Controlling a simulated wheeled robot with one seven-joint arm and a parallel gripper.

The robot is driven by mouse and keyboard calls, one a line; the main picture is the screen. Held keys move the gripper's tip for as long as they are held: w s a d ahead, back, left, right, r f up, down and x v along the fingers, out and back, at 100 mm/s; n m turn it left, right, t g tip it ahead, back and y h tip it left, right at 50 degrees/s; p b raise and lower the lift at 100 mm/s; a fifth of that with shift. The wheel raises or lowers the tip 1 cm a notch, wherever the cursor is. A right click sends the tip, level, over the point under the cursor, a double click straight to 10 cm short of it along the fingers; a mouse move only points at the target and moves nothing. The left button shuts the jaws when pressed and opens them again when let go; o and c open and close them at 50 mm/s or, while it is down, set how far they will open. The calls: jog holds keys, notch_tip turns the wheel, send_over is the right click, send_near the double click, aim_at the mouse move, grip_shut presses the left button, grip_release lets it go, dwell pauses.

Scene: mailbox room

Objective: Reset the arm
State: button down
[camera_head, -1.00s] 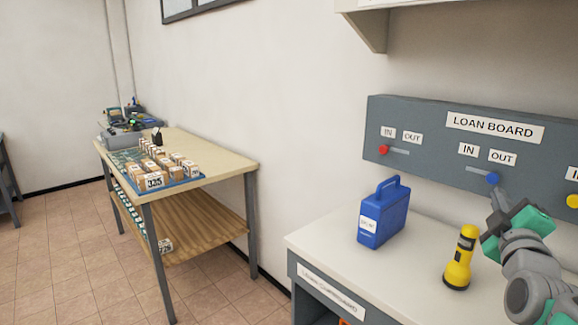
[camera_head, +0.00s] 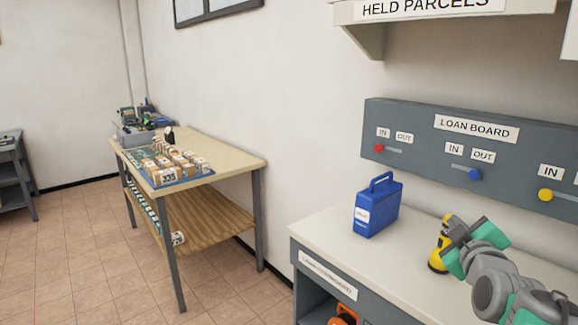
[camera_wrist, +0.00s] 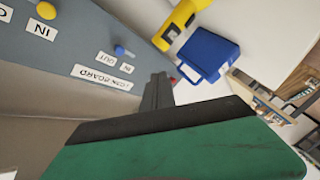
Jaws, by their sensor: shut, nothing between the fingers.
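My gripper (camera_head: 452,222), green and grey, is in the lower right of the head view, above the counter and apart from the loan board (camera_head: 420,116). Its dark fingers also show in the wrist view (camera_wrist: 158,92), closed together with nothing between them. On the board, the blue knob (camera_head: 474,174) is at the right end of its slot, below the OUT label. The red knob (camera_head: 379,148) and the yellow knob (camera_head: 545,195) are at the left, below their IN labels.
A blue case (camera_head: 378,207) stands on the white counter (camera_head: 335,235). A yellow flashlight (camera_head: 438,258) stands there too, partly hidden behind my gripper. A shelf labelled HELD PARCELS (camera_head: 430,12) overhangs above. A table (camera_head: 225,150) with small boxes is at left; floor before it is clear.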

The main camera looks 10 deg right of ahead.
jog(key=w+a+f+m+g+y+p, duration=0.15)
jog(key=a+f, duration=0.25)
jog(key=a, duration=0.4)
jog(key=a+f+m+g+y+p, duration=0.1)
jog(key=a+f+g+y+p, duration=0.25)
jog(key=a, duration=0.45)
jog(key=s+a+f+m+g+p, duration=0.1)
jog(key=s+a+f+g, duration=0.2)
jog(key=s+a, duration=0.3)
jog(key=s+a+f+m+g+y+p, duration=0.1)
jog(key=s+a+f+m+g+p, duration=0.1)
jog(key=s+a+f+g, duration=0.2)
jog(key=s+a, duration=0.3)
jog(key=s, duration=0.1)
jog(key=shift+f+p, duration=0.25)
jog(key=shift+p, duration=0.05)
